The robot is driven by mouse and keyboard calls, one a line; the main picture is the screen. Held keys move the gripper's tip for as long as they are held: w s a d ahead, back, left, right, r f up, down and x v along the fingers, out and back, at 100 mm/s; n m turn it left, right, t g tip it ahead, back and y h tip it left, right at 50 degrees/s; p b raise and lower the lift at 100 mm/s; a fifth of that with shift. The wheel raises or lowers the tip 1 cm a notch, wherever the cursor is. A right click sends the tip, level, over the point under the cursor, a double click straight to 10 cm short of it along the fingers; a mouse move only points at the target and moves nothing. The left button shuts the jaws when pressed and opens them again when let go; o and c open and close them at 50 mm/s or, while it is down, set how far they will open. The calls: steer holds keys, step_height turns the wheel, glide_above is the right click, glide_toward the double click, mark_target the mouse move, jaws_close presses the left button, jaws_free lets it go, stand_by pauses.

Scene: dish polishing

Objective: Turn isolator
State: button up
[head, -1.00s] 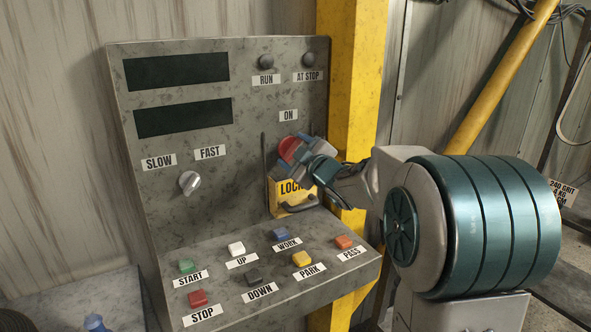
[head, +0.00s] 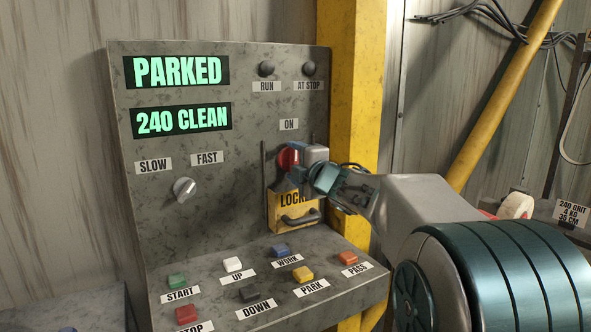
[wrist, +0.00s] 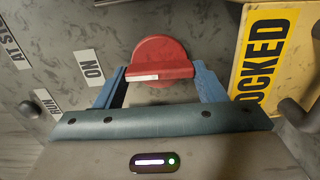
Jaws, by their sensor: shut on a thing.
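The red isolator handle (head: 287,158) is on the right of the grey control panel, below the ON label (head: 288,125). My gripper (head: 302,160) is at the handle. In the wrist view the blue fingers of my gripper (wrist: 160,84) are on both ends of the bar of the red handle (wrist: 160,52), shut on it. The white mark on the bar lies at its left end, on the side of the ON label (wrist: 92,67). My gripper hides part of the handle in the head view.
A yellow LOCKED plate (head: 283,211) hangs just below the handle, with a thin dark rod to its left. The displays read PARKED (head: 178,71) and 240 CLEAN (head: 182,119). Coloured push buttons sit on the ledge (head: 215,309). A yellow post (head: 352,90) stands right of the panel.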

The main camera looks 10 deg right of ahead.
stand_by(0.4)
steer(key=o, duration=1)
steer(key=shift+a, duration=0.1)
steer(key=shift+s, duration=0.1)
steer(key=v, duration=1.3)
steer(key=shift+s+p, duration=0.3)
steer(key=shift+r, duration=0.1)
